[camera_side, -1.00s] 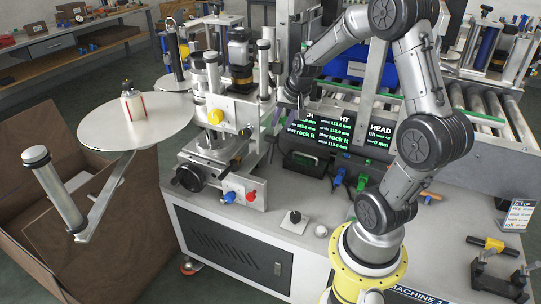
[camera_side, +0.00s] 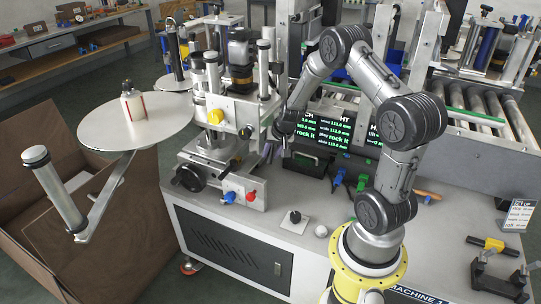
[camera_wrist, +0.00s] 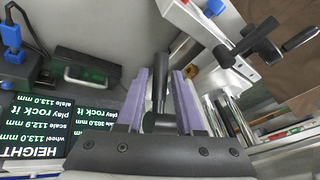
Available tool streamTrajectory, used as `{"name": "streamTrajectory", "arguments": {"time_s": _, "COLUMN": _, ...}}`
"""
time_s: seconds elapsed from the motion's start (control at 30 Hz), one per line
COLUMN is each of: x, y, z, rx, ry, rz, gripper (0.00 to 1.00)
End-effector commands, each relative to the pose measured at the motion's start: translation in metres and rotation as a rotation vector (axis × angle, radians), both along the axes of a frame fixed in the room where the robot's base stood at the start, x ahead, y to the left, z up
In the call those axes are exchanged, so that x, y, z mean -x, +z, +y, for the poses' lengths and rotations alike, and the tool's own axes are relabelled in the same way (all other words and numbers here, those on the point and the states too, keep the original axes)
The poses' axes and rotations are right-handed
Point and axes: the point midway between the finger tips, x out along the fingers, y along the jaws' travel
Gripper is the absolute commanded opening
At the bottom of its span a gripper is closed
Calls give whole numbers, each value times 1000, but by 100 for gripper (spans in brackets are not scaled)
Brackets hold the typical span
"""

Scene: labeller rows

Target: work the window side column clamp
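The labeller (camera_side: 215,135) stands left of my arm, with a yellow knob (camera_side: 215,116) and bright columns. My gripper (camera_side: 268,151) is low at its right side, in front of the display. In the wrist view my two purple fingers (camera_wrist: 162,100) are apart. A dark lever-like bar (camera_wrist: 160,88) lies between them, with narrow gaps visible beside it. It looks ungripped. A black T-shaped lever (camera_wrist: 250,45) shows to the right of the fingers. I cannot tell which of these is the window side column clamp; my gripper hides this area in the side view.
A display (camera_side: 338,130) behind my gripper shows height readings near 113 mm and "play rock it". Blue and green plugs (camera_side: 340,176) stand right of my gripper. A crank (camera_side: 190,178) and blue and red knobs are at the labeller's front. The front bench top is mostly clear.

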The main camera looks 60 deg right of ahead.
Motion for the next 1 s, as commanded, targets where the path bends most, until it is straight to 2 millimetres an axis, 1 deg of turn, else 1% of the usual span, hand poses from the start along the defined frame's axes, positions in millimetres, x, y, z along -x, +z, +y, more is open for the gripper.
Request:
{"name": "streamTrajectory", "arguments": {"time_s": 0.1, "x": -4, "y": -10, "z": -2, "rx": -1, "ry": 0, "rz": 1, "gripper": 36}}
{"name": "streamTrajectory", "arguments": {"time_s": 0.2, "x": -5, "y": -13, "z": -3, "rx": -1, "ry": 0, "rz": 1, "gripper": 36}}
{"name": "streamTrajectory", "arguments": {"time_s": 0.47, "x": -6, "y": -14, "z": -3, "rx": 0, "ry": 0, "rz": 0, "gripper": 36}}
{"name": "streamTrajectory", "arguments": {"time_s": 0.5, "x": -6, "y": -14, "z": -3, "rx": 0, "ry": 0, "rz": 0, "gripper": 32}}
{"name": "streamTrajectory", "arguments": {"time_s": 0.67, "x": -6, "y": -14, "z": -3, "rx": 0, "ry": 0, "rz": 0, "gripper": 3}}
{"name": "streamTrajectory", "arguments": {"time_s": 0.7, "x": -6, "y": -14, "z": -3, "rx": 0, "ry": 0, "rz": 0, "gripper": 0}}
{"name": "streamTrajectory", "arguments": {"time_s": 1.0, "x": -6, "y": -13, "z": -3, "rx": 0, "ry": 0, "rz": 0, "gripper": 0}}
